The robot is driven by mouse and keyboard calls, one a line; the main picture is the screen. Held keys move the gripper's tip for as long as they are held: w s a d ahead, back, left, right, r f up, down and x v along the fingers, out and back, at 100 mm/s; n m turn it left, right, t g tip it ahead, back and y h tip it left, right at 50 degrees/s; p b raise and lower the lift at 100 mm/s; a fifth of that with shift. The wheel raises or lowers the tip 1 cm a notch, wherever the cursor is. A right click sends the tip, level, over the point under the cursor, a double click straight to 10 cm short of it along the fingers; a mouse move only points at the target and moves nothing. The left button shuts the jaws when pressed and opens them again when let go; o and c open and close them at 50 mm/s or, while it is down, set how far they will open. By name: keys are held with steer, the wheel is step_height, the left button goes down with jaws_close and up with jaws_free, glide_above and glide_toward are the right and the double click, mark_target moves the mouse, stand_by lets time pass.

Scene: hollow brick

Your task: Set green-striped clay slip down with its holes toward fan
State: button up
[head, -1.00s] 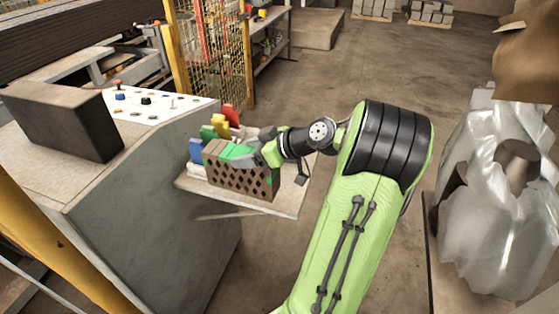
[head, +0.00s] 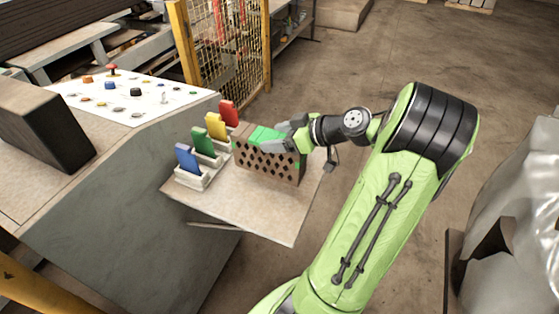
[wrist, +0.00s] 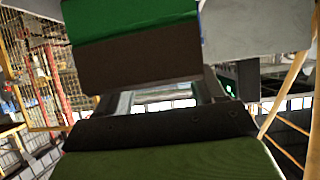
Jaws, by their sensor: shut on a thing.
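The green-striped clay slip is a brown brick (head: 270,164) with a green band on top and rows of diamond holes in the long side facing the head camera. My gripper (head: 284,138) is shut on its upper part, from the right. The brick is upright over a small side shelf (head: 262,216); I cannot tell whether its underside touches the shelf. In the wrist view the brick (wrist: 140,58) shows close up at the top, with a green band over dark brown and no holes visible. I cannot make out a fan.
A pale rack (head: 196,180) with blue, green, yellow and red cards stands just left of the brick. A control console (head: 125,98) with a dark block (head: 42,122) is farther left. The shelf's front part is bare. A yellow mesh fence (head: 228,45) stands behind.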

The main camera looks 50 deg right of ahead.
step_height(320, 180, down, 6)
steer(key=shift+w+d+b, duration=0.1)
steer(key=shift+d+b, duration=0.05)
steer(key=shift+b, duration=0.25)
steer(key=o, duration=1.2)
steer(key=shift+f, duration=0.1)
steer(key=shift+c, duration=0.2)
